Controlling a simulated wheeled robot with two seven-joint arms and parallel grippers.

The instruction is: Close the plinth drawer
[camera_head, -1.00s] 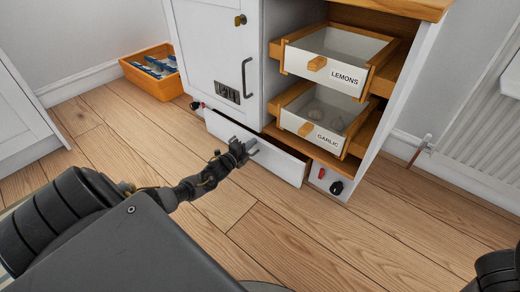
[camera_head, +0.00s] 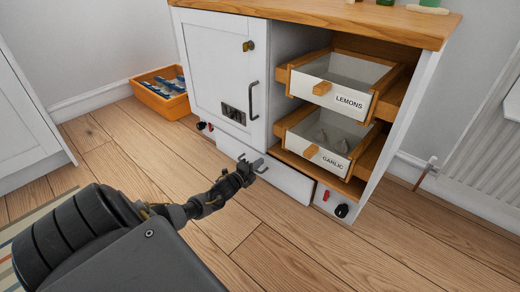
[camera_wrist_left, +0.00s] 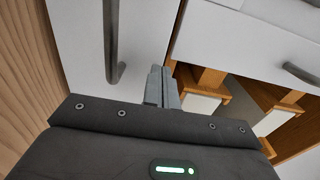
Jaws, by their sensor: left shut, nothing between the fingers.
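The plinth drawer (camera_head: 285,182) is the low white front under the cabinet in the head view. Its front seems to stand a little out from the plinth, with a dark gap at its right end. My left gripper (camera_head: 250,166) is at the upper left part of this front. I cannot tell whether it touches. Its fingers are shut and empty; they also show in the left wrist view (camera_wrist_left: 161,86), pointing at white surfaces. The gripper hides part of the drawer front. My right gripper is not in view.
Above is a white door with a dark handle (camera_head: 254,101). Beside it, the LEMONS drawer (camera_head: 318,92) and GARLIC drawer (camera_head: 302,147) stick out. A red and a black item (camera_head: 341,210) sit at the plinth's right. An orange crate (camera_head: 150,97) stands left. The wooden floor in front is clear.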

